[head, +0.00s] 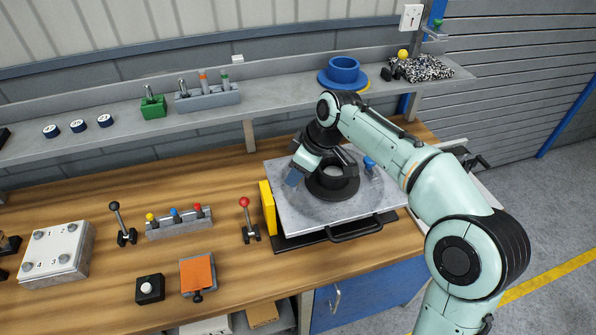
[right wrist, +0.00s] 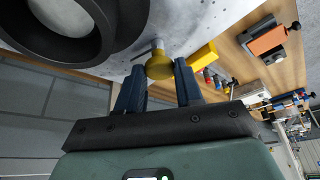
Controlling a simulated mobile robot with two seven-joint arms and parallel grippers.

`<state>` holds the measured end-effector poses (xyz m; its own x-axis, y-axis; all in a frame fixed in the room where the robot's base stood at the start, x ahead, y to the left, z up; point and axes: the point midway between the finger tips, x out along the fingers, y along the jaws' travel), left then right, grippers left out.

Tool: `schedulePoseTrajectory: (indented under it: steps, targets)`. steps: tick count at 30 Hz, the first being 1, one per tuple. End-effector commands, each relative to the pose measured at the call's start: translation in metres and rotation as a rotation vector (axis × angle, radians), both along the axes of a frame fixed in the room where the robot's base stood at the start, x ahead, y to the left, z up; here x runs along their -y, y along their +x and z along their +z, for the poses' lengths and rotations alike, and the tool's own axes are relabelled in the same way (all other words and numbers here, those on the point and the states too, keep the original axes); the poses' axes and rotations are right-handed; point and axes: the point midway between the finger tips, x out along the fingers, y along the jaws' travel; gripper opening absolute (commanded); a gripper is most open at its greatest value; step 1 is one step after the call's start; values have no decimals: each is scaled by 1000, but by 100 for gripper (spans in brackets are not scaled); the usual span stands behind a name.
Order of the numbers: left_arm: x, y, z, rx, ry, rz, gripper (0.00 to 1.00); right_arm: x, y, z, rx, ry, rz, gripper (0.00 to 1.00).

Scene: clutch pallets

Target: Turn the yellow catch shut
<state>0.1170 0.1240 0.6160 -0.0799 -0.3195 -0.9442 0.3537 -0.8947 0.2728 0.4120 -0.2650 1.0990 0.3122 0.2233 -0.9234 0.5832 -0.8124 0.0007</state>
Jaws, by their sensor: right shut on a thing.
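The yellow catch (right wrist: 160,66) shows in the right wrist view as a round yellow knob with a small dark bar beside it on a grey plate. My right gripper (right wrist: 158,85) is shut on the knob, with its dark blue fingers on either side of it. In the head view my right gripper (head: 292,179) is over the left part of the grey plate (head: 310,215), and the catch is hidden behind it. My left gripper is in neither view.
A black ring (head: 333,186) stands on the plate close to my right gripper. A yellow block (head: 268,207) stands at the plate's left edge, and a blue knob (head: 369,162) is to the right. A red-knobbed lever (head: 245,204) stands further left.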

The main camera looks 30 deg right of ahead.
Motion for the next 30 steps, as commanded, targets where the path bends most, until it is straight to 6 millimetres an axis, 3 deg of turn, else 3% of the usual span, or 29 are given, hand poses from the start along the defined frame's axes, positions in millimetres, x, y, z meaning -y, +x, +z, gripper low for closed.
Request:
schedulePoseTrajectory:
  steps: [30]
  targets:
    - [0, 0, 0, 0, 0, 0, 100, -8, -1, 0, -2, -3, -949, 5]
